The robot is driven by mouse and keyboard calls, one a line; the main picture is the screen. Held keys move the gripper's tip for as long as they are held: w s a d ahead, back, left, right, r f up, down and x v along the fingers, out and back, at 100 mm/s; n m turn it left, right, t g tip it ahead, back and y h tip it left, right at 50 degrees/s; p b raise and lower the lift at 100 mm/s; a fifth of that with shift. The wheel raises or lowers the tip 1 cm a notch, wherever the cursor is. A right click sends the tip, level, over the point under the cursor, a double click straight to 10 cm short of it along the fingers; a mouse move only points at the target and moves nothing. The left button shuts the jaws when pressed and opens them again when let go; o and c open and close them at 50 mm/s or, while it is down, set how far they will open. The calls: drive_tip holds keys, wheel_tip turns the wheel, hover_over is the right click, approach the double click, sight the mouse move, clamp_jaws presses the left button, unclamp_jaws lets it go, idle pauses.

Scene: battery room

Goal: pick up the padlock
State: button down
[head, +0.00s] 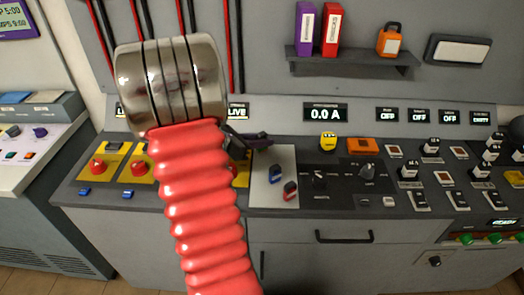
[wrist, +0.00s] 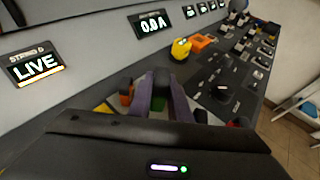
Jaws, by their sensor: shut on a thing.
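An orange padlock-shaped thing (head: 390,40) with a loop on top stands on the wall shelf in the head view, far above and right of my gripper. My gripper (head: 262,139) is low over the control desk, partly hidden by my red arm sleeve. In the wrist view my gripper's purple fingers (wrist: 162,90) are close together, shut on a small dark thing (wrist: 161,80) that I cannot identify. A bit of green shows below it between the fingers. A yellow, rounded thing (head: 328,141) sits on the desk right of my gripper.
The shelf (head: 352,58) also holds a purple binder (head: 305,28) and a red binder (head: 332,30). Red knobs (head: 97,166) on yellow plates, blue and red levers (head: 290,190) and several switches crowd the desk. An orange box (head: 363,146) lies near the yellow thing.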

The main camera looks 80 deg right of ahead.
drive_tip(key=shift+r, duration=1.2)
